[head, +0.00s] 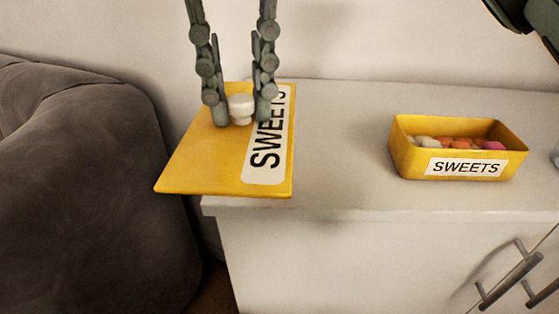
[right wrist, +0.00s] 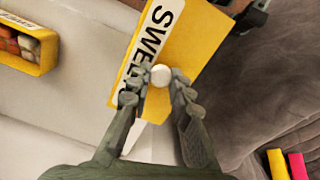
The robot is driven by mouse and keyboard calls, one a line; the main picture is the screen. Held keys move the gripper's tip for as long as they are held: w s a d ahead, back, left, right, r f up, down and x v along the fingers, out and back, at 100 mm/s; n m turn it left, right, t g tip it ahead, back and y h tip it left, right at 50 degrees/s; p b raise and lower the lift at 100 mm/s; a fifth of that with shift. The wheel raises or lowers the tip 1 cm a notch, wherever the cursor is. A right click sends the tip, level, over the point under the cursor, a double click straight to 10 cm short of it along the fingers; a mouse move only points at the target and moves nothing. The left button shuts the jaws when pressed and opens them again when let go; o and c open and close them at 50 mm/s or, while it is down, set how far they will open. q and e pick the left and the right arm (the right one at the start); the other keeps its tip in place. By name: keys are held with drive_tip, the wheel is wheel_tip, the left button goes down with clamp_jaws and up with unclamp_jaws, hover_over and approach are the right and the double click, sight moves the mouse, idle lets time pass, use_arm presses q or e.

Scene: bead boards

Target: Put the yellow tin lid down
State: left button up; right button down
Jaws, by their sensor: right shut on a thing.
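The yellow tin lid (head: 205,160) is a flat plate with a white SWEETS label and a white knob (head: 240,106). My right gripper (head: 240,112) comes from above and is shut on the knob. The lid is at the left end of the white cabinet and sticks out past its left edge. I cannot tell whether it touches the top. The right wrist view shows the lid (right wrist: 190,45) and the gripper (right wrist: 161,80) with the knob between the fingertips. The open yellow tin (head: 408,160) stands to the right with sweets inside.
The white cabinet top (head: 345,150) is clear between the lid and the tin. A dark grey sofa (head: 80,190) stands left of the cabinet, below the lid's overhang. Handles (head: 510,280) are on the cabinet front. Yellow and pink items (right wrist: 298,166) show low in the right wrist view.

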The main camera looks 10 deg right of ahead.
drive_tip(key=shift+w+d+f, duration=0.1)
drive_tip(key=shift+w+f, duration=0.05)
drive_tip(key=w+d+f, duration=0.4)
drive_tip(key=d, duration=0.1)
drive_tip(key=w+d+f, duration=0.2)
drive_tip(key=w+d, duration=0.1)
drive_tip(key=shift+d+f, duration=0.15)
drive_tip(key=shift+f, duration=0.05)
drive_tip(key=shift+w+d+f, duration=0.1)
drive_tip(key=shift+d+f, duration=0.05)
wheel_tip(320, 180, down, 4)
drive_tip(key=shift+r+p, duration=0.1)
drive_tip(key=shift+p, duration=0.2)
use_arm(q)
drive_tip(key=shift+f, duration=0.9)
use_arm(e)
drive_tip(key=shift+f, duration=0.2)
